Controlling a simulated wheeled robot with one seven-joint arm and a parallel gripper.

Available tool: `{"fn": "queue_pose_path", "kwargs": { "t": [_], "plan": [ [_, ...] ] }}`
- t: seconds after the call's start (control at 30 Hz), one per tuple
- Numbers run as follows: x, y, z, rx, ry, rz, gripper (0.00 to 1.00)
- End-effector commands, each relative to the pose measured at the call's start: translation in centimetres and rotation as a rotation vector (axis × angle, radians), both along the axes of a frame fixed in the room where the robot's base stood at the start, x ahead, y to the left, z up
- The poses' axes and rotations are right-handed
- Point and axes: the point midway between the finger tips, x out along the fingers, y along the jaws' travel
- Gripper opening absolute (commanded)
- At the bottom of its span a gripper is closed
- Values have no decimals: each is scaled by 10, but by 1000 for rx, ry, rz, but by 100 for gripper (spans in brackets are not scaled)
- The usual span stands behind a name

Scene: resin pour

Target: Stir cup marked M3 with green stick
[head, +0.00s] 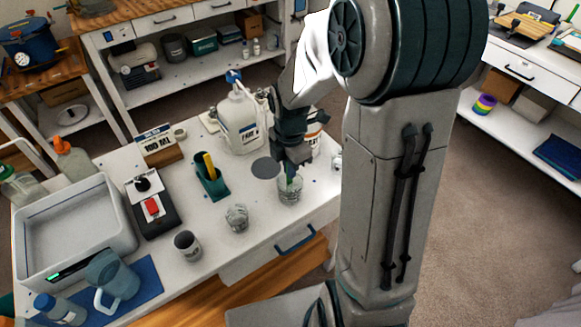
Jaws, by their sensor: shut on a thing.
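My gripper (289,163) points down over the right part of the white worktable and is shut on the green stick (291,181). The stick's lower part is inside a clear cup (289,194) standing upright on the table. Two other cups stand to its left: a clear one (237,219) and a greyish one (187,245) with darker contents. Any M3 mark is too small to read on these cups. The upper part of the stick is hidden by my gripper.
A green holder (214,182) with a yellow stick stands behind the cups. A large white jug (238,125) and an orange-labelled container (315,128) are at the back.

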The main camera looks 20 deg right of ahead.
Motion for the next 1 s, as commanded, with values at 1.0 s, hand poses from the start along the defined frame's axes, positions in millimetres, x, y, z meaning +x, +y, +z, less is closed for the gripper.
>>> {"fn": "queue_pose_path", "kwargs": {
  "t": [1.0],
  "plan": [
    [0, 0, 63, 0, -1, 0, 0]
  ]
}}
